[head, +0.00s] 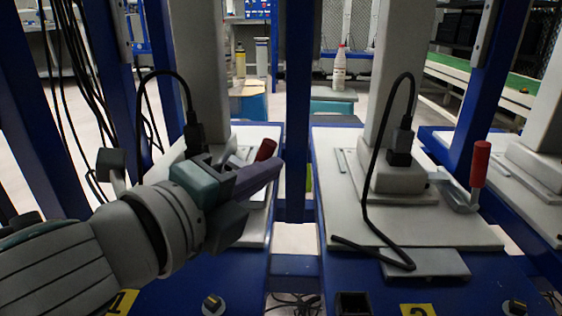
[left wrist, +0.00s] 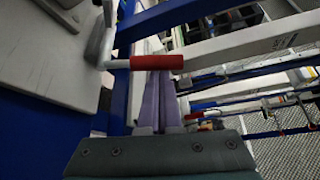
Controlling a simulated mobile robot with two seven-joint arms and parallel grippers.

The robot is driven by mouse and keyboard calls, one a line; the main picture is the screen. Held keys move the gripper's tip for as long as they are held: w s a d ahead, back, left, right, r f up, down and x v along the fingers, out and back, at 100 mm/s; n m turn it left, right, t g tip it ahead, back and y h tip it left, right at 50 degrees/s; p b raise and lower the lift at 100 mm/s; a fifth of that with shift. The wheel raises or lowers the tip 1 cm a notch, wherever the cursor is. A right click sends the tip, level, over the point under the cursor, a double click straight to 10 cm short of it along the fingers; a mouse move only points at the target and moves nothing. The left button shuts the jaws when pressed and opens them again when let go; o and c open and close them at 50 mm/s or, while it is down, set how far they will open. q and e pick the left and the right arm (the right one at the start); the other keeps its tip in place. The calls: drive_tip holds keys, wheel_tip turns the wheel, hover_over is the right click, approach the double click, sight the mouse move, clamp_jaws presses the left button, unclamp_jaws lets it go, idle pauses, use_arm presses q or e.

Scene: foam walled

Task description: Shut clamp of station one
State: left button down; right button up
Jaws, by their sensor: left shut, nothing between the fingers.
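Station one's clamp has a red handle (head: 266,150) that leans over to the right in the head view. Its lower part is hidden behind my left gripper (head: 272,172). The left fingers are shut and empty, with their tips close by the handle. In the left wrist view the red handle (left wrist: 157,62) lies across the picture, right at the tips of my left gripper (left wrist: 158,76); I cannot tell whether they touch. A metal arm (left wrist: 117,64) joins the handle to the clamp. Station one's pale plate (head: 257,225) is partly covered by my arm. My right gripper is not in view.
Station two's plate (head: 465,232) stands to the right, with its red clamp handle (head: 480,163) upright and a black cable (head: 364,190) looping over it. A blue post (head: 297,110) rises between the stations, close to my left gripper. More cables (head: 75,90) hang at left.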

use_arm(q)
drive_tip(key=shift+a+n, duration=0.2)
drive_tip(key=shift+n, duration=0.2)
drive_tip(key=shift+a+r+n+t+h+b, duration=0.2)
drive_tip(key=shift+a+n+t+h+b, duration=0.5)
drive_tip(key=shift+a+n+t+b, duration=0.65)
drive_tip(key=shift+a+r+n+b, duration=0.15)
drive_tip(key=shift+n+b, duration=0.3)
drive_tip(key=shift+n, duration=0.3)
drive_tip(key=shift+a, duration=0.1)
